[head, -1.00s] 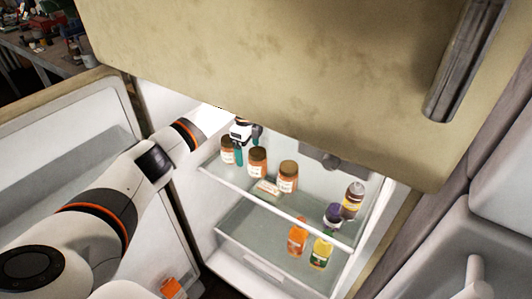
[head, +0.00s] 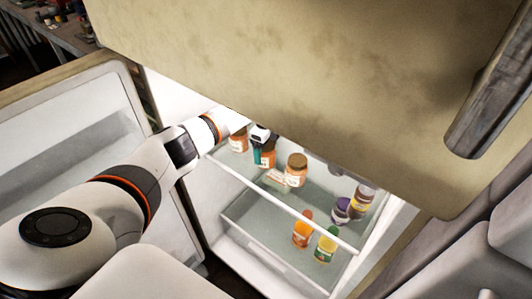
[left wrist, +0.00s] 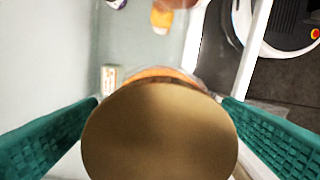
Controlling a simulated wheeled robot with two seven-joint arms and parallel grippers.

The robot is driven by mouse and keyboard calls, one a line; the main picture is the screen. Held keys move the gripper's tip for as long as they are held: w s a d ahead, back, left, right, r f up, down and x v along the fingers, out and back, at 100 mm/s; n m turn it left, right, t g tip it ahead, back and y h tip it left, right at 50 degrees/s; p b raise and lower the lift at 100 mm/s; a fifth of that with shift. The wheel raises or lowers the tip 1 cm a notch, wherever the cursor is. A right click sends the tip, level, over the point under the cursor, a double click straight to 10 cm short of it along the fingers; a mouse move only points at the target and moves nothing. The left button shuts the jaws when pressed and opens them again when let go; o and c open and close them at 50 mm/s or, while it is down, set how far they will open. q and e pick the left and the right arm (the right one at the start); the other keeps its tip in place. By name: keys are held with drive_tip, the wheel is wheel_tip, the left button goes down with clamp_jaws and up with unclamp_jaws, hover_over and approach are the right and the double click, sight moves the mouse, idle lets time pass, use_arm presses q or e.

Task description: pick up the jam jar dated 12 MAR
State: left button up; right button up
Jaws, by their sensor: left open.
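Three jam jars with dark brown lids and pale labels stand in a row on the upper fridge shelf: a left jar (head: 238,141), a middle jar (head: 269,159) and a right jar (head: 296,170). The dates are too small to read. My left gripper (head: 264,148) is open at the middle jar, with one teal finger in front of its left side. The jar's body is mostly hidden under the lid. My right gripper is out of view.
A small pack (head: 278,180) lies before the jars. An orange bottle (head: 303,229) and a green bottle (head: 326,244) are lower down. The beige upper door (head: 290,70) overhangs the shelf.

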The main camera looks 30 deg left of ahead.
use_arm(q)
drive_tip(key=c, duration=1.2)
drive_tip(key=shift+w+r, duration=0.1)
drive_tip(key=shift+c, duration=1.2)
